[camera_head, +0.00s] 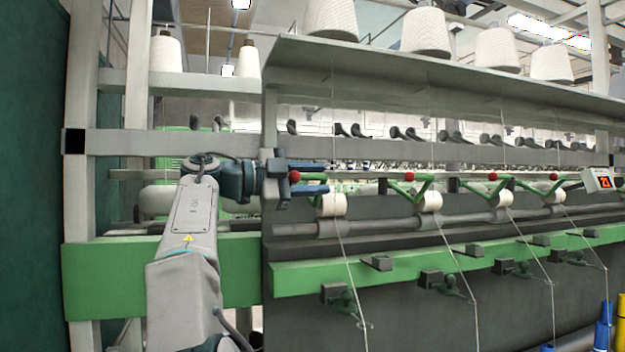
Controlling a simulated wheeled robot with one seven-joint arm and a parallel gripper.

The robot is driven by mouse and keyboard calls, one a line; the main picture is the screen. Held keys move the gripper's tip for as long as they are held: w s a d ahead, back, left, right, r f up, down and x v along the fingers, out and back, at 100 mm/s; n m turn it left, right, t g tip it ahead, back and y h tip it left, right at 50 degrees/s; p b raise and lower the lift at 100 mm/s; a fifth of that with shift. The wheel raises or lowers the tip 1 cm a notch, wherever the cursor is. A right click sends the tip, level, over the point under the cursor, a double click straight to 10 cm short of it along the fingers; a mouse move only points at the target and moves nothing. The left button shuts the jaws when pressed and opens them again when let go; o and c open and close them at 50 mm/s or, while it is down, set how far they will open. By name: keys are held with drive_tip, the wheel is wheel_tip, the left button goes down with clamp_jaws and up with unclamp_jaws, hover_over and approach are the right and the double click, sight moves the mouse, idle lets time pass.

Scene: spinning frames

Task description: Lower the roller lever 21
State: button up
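A row of green roller levers with red ball knobs runs along the machine. A small white display (598,181) reading 21 in red stands at the far right, beside the rightmost visible lever (556,184). Two other levers, a middle-left one (408,188) and a middle-right one (492,184), show between it and my arm. My gripper (318,178) is at the leftmost roller, its dark blue fingers spread and pointing right. A red knob (295,176) shows between the fingers near their base; most of its lever is hidden. Whether the fingers touch it I cannot tell.
White yarn rolls (431,201) sit under the levers on a long grey roller bar (385,224). Threads run down to a green rail (400,265) with small guides. Large yarn cones (426,32) stand on the shelf above. Blue and yellow cones are at the bottom right.

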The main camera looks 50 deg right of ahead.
drive_tip(key=p+v, duration=0.1)
drive_tip(key=v, duration=1.2)
drive_tip(key=shift+w+a, duration=0.2)
drive_tip(key=shift+a, duration=0.15)
drive_tip(key=shift+f, duration=0.1)
